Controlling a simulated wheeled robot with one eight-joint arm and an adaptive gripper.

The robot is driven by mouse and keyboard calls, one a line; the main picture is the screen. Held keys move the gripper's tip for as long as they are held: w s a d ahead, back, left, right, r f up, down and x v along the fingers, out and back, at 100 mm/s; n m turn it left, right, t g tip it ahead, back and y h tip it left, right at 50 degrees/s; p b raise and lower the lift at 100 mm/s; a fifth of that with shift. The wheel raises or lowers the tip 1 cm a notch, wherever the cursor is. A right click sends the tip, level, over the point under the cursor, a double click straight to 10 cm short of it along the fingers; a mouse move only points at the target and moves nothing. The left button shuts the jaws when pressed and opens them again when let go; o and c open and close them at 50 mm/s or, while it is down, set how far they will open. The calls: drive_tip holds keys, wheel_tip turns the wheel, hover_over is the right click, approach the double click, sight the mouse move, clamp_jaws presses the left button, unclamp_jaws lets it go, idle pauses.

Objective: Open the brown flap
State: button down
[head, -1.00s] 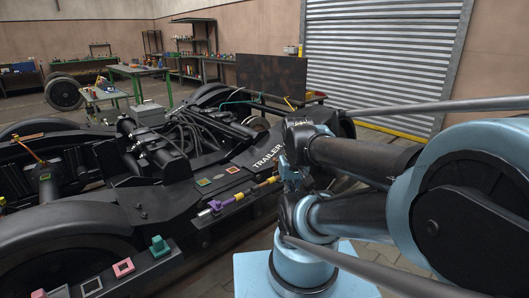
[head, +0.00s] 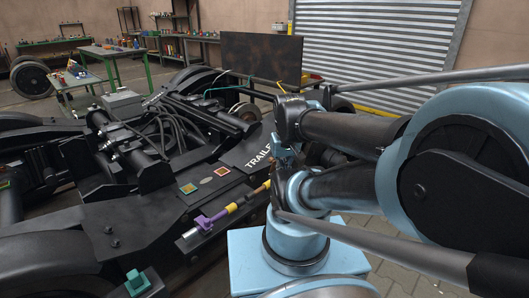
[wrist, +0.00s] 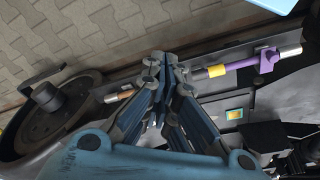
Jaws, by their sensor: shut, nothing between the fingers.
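I see no part that I can surely call a brown flap. A dark brown upright panel (head: 262,57) stands behind the black bogie (head: 130,215) in the head view; I cannot tell whether it is the flap. My gripper (wrist: 160,62) is shut and empty in the wrist view, over the bogie's side beam, with its fingertips near a long rod (wrist: 218,70) with yellow and purple parts. I cannot tell whether they touch it. In the head view my gripper is mostly hidden by my arm, close to the beam right of the TRAILER lettering.
A green block (head: 137,282) and small coloured squares (head: 188,188) sit on the bogie. A wheel (wrist: 45,118) is at left in the wrist view. Workbenches (head: 113,55) stand at the back left, and a roller shutter (head: 375,45) behind. Paved floor (wrist: 60,35) is clear beside the bogie.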

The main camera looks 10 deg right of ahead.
drive_tip(key=w+r+n, duration=0.2)
drive_tip(key=w+r, duration=0.4)
drive_tip(key=w, duration=0.3)
drive_tip(key=w+a+n+g, duration=0.1)
drive_tip(key=w+n, duration=0.2)
drive_tip(key=w, duration=1.5)
drive_tip(key=w+f+n+g, duration=0.1)
drive_tip(key=w+f+n, duration=0.1)
drive_tip(key=w+f, duration=0.65)
wheel_tip(320, 180, down, 9)
drive_tip(key=s+d, duration=0.1)
drive_tip(key=shift+s+d, duration=0.15)
drive_tip(key=shift+d, duration=0.1)
